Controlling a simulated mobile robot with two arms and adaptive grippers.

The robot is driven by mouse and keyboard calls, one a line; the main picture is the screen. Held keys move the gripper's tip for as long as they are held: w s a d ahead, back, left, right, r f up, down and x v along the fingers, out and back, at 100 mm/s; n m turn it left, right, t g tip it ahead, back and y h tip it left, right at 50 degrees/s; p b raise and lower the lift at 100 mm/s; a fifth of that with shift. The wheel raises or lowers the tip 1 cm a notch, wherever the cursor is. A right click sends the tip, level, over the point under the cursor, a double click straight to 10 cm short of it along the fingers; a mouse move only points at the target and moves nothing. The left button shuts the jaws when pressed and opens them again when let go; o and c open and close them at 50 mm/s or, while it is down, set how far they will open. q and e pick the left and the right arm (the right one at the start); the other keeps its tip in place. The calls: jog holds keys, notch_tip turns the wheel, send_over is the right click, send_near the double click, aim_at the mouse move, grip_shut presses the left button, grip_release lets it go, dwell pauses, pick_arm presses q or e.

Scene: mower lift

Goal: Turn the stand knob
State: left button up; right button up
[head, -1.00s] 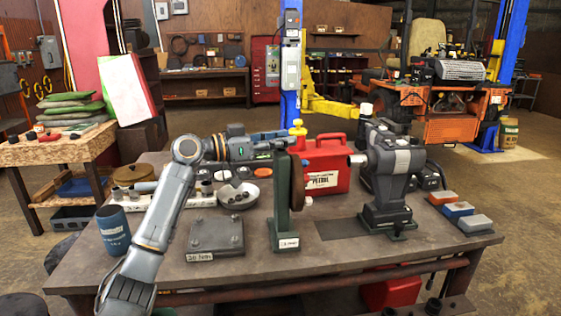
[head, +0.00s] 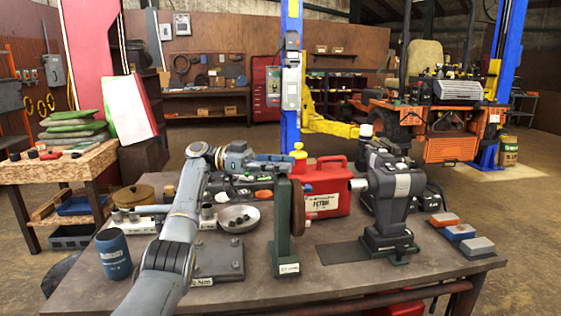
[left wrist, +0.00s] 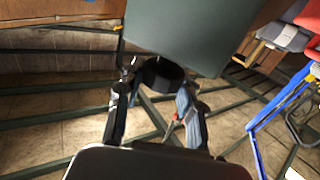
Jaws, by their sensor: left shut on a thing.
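The stand (head: 283,230) is a dark green upright plate on the workbench, with a brown disc (head: 297,207) on its right side and a labelled base. In the left wrist view, a dark green panel (left wrist: 180,35) fills the top centre, with a round black knob (left wrist: 162,72) at its lower edge. My left gripper (left wrist: 158,88) has a finger on each side of this knob and is shut on it. In the head view, my left gripper (head: 288,162) is at the top of the stand, and the knob is not visible there. My right gripper is not in view.
A red petrol can (head: 328,185) stands behind the stand. A grey machine (head: 392,200) stands to its right, beside coloured blocks (head: 460,232). A bowl (head: 238,218), a blue cup (head: 114,254) and a dark plate (head: 222,264) lie left of the stand.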

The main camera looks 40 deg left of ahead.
pick_arm(q)
jog(key=shift+d+f+g, duration=0.1)
jog(key=shift+f+g, duration=0.2)
jog(key=shift+f, duration=0.05)
jog(key=o, duration=1.2)
jog(key=shift+w+d+r, duration=0.1)
jog(key=shift+w+d, duration=0.05)
jog(key=shift+r, duration=0.1)
jog(key=shift+s+a, duration=0.25)
jog(key=shift+a, duration=0.2)
jog(key=shift+v, duration=3.3)
